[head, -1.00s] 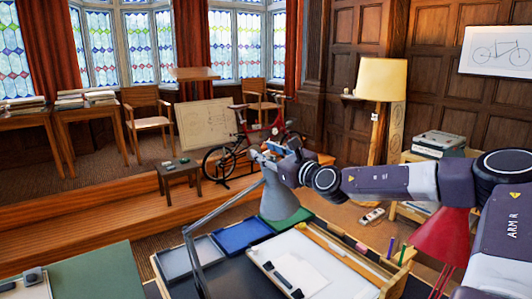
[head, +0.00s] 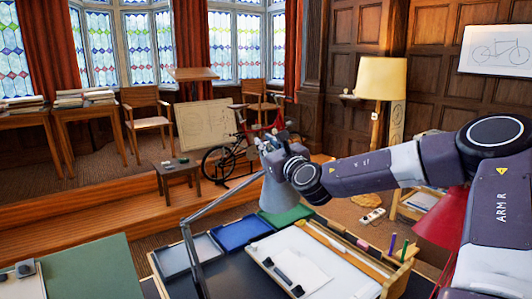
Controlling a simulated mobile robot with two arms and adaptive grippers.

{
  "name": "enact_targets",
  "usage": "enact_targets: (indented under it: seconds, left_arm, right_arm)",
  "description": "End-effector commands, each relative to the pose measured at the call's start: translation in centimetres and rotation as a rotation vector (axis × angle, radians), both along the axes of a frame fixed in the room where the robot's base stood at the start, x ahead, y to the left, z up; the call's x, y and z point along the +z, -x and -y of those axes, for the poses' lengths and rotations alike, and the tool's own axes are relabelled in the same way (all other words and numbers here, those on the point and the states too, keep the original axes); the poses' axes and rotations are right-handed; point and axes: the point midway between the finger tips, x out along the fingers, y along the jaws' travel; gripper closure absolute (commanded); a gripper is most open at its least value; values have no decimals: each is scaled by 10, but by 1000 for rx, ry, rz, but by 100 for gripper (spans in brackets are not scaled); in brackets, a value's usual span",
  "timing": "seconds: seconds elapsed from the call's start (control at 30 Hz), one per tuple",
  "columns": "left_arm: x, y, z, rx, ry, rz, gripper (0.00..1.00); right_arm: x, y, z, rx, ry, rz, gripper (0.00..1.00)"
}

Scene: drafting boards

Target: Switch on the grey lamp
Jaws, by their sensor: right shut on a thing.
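The grey lamp has a cone-shaped grey shade (head: 276,195) on a thin jointed arm (head: 225,197) that rises from the front desk, near the middle of the head view. I see no glow from it; the shade's open underside is hidden. My right gripper (head: 266,148) is at the top of the shade, reaching in from the right, and is shut on the lamp. Its fingertips are small and partly hidden, so the exact part it grips cannot be made out. My left gripper is not in view.
Blue (head: 243,234) and green (head: 284,217) trays lie below the shade. A drawing board (head: 330,262) with paper and a dark tool is in front. A red lamp (head: 445,222) stands behind my right arm. A bicycle (head: 228,158) stands farther back.

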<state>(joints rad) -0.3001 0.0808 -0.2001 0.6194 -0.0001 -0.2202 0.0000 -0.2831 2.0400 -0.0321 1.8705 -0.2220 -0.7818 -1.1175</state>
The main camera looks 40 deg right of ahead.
Motion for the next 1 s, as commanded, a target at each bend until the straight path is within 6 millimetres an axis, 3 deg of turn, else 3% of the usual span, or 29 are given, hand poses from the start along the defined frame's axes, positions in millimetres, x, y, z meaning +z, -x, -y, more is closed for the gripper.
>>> enact_targets:
  seconds: [0.03, 0.1, 0.5, 0.7, 1.0]
  left_arm:
    - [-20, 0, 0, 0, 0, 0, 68]
    - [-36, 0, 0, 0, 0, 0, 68]
    - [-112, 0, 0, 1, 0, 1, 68]
    - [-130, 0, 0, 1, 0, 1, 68]
    - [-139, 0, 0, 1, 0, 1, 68]
  right_arm:
    - [-10, -1, -3, -34, 8, 10, 100]
    - [-11, -2, -4, -96, 12, 27, 100]
    - [-8, -2, -3, -459, 24, 127, 100]
    - [-5, -1, -2, -613, 25, 167, 100]
    - [-2, 0, -1, -763, 29, 205, 100]
